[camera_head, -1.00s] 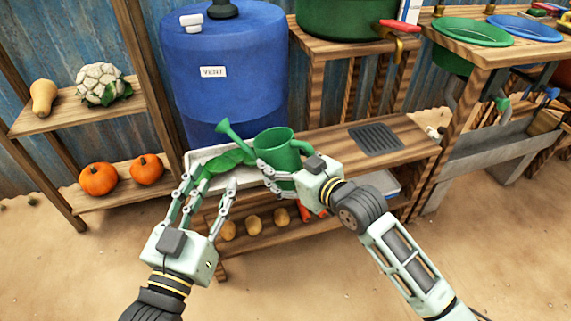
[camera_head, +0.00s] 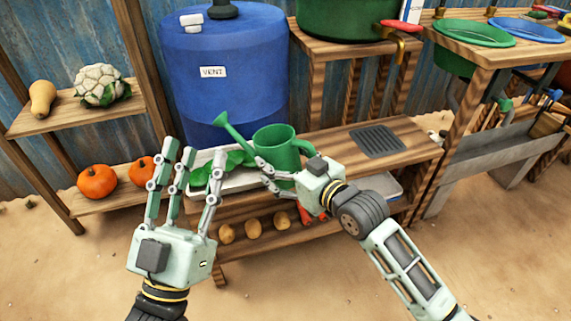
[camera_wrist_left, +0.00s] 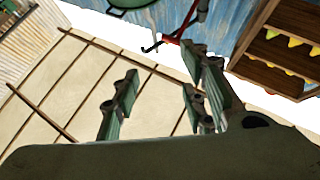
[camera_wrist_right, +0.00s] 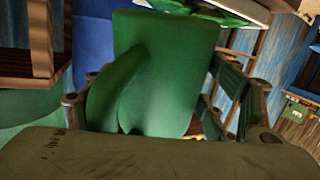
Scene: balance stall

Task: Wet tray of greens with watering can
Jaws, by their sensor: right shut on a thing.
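A green watering can (camera_head: 281,146) stands upright over the wooden bench, its spout pointing up and left. My right gripper (camera_head: 272,176) is shut on it from the front right; the can fills the right wrist view (camera_wrist_right: 165,75). I cannot tell whether its base touches the bench. A white tray (camera_head: 238,182) with leafy greens (camera_head: 236,158) lies left of the can, partly hidden behind my left fingers. My left gripper (camera_head: 186,172) is open and empty, fingers pointing up, in front of the tray. Its spread fingers also show in the left wrist view (camera_wrist_left: 160,95).
A blue barrel (camera_head: 225,80) stands behind the tray. A dark grate (camera_head: 378,140) is set in the bench to the right. Potatoes (camera_head: 254,227) sit on the lower shelf. Pumpkins (camera_head: 97,181) and a cauliflower (camera_head: 102,86) are on the left shelves.

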